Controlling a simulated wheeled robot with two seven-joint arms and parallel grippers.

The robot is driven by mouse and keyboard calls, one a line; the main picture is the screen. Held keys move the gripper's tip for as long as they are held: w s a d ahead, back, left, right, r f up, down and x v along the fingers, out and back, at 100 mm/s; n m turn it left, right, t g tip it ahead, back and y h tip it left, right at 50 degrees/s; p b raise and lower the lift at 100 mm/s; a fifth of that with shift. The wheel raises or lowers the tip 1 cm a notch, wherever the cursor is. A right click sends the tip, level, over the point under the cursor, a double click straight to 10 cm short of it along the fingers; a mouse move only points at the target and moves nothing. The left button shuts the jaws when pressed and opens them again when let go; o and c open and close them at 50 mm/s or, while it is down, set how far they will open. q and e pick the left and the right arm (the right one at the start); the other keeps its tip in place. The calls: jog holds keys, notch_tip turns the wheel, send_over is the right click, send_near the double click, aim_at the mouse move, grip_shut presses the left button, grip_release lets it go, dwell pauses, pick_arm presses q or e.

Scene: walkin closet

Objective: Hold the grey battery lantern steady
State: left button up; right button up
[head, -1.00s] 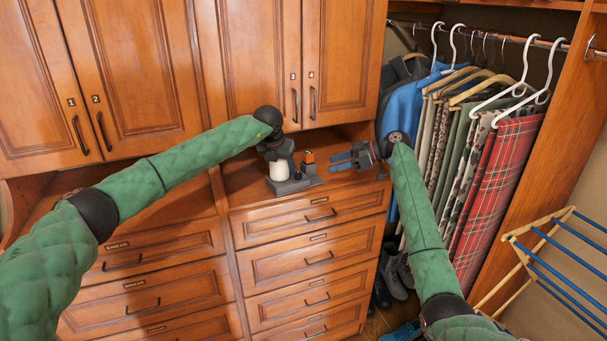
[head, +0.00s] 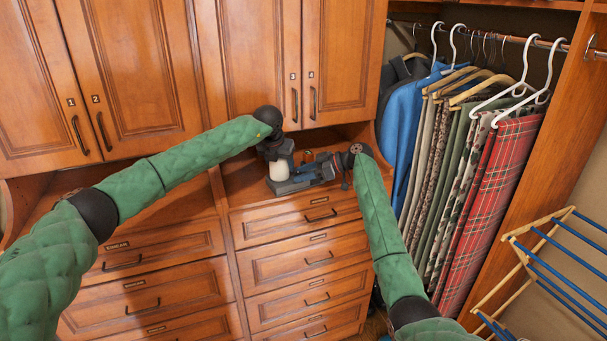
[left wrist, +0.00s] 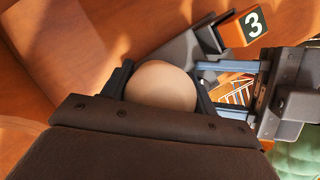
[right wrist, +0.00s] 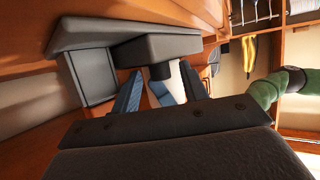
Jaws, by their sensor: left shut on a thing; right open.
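The grey battery lantern (head: 279,170) stands on the wooden counter, its pale rounded body above a grey base. In the left wrist view its cream dome (left wrist: 162,86) sits between my left fingers. My left gripper (head: 276,155) is shut on it from above. My right gripper (head: 316,172) is open at the lantern's right, its blue fingers pointing at it. In the right wrist view a pale part (right wrist: 172,84) and dark neck show between those fingers, under a grey block (right wrist: 158,46). Whether the right fingers touch it, I cannot tell.
Cabinet doors (head: 250,60) hang above the counter, and drawers (head: 305,215) are below. Hanging clothes (head: 465,180) and a drying rack (head: 560,260) are at the right.

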grip_shut()
dwell(0.4)
jog(key=m+t, duration=0.1)
jog(key=m+t+h, duration=0.1)
jog(key=m+t, duration=0.1)
jog(key=m+t+h, duration=0.1)
jog(key=shift+s+a+f+m+t, duration=0.1)
jog(key=shift+s+a+m+t, duration=0.05)
jog(key=shift+s+m+t, duration=0.2)
jog(key=shift+s+a+m+t+h, duration=0.1)
jog(key=shift+a+m+t+h, duration=0.05)
jog(key=shift+m+t+h, duration=0.9)
jog(key=shift+s+a+m+t+h, duration=0.1)
jog(key=shift+m+t+h, duration=0.85)
jog(key=shift+m, duration=0.25)
grip_release()
